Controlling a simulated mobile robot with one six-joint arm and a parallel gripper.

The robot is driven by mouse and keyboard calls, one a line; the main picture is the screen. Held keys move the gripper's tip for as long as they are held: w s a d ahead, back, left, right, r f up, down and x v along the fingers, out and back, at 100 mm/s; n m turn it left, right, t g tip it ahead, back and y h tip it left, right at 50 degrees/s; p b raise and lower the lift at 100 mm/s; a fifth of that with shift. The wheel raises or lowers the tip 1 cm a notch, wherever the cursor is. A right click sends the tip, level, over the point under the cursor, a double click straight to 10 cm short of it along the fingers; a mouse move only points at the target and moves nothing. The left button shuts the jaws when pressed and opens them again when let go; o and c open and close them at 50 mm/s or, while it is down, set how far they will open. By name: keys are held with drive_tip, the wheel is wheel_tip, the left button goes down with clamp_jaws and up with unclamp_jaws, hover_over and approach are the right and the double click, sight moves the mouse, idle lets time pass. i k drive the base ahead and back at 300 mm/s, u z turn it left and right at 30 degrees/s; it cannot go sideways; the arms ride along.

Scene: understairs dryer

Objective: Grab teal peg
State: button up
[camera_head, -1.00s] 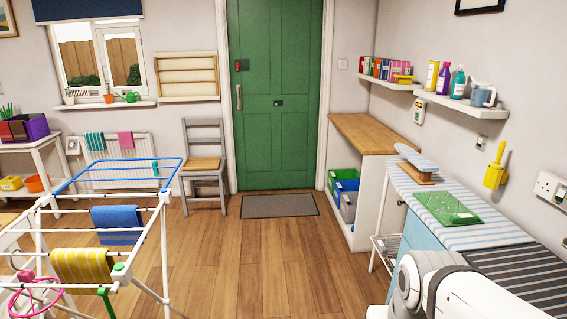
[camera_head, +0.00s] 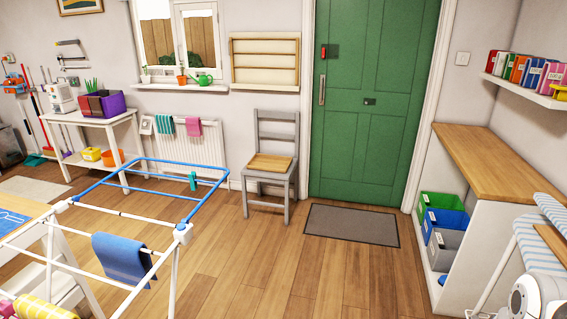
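A small teal peg (camera_head: 193,181) is clipped on the blue rail at the far right part of the drying rack (camera_head: 185,234). It hangs upright from the rail. A blue cloth (camera_head: 122,260) hangs over a white rail nearer to me, and part of a yellow striped cloth (camera_head: 38,308) shows at the bottom left. My gripper is not in view; only a white part of my arm shows at the bottom right.
Wooden floor is clear between the rack and the grey doormat (camera_head: 351,225). A grey chair (camera_head: 271,172) stands behind the rack by the radiator (camera_head: 180,152). A wood-topped unit with bins (camera_head: 445,226) and a striped ironing board (camera_head: 531,240) stand at right.

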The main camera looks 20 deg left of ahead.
sight(194, 185)
drive_tip(key=u, duration=0.3)
drive_tip(key=i, duration=1.55)
drive_tip(key=u, duration=1.4)
drive_tip(key=i, duration=1.1)
drive_tip(key=u, duration=0.75)
drive_tip(key=i, duration=0.35)
drive_tip(key=u, duration=0.3)
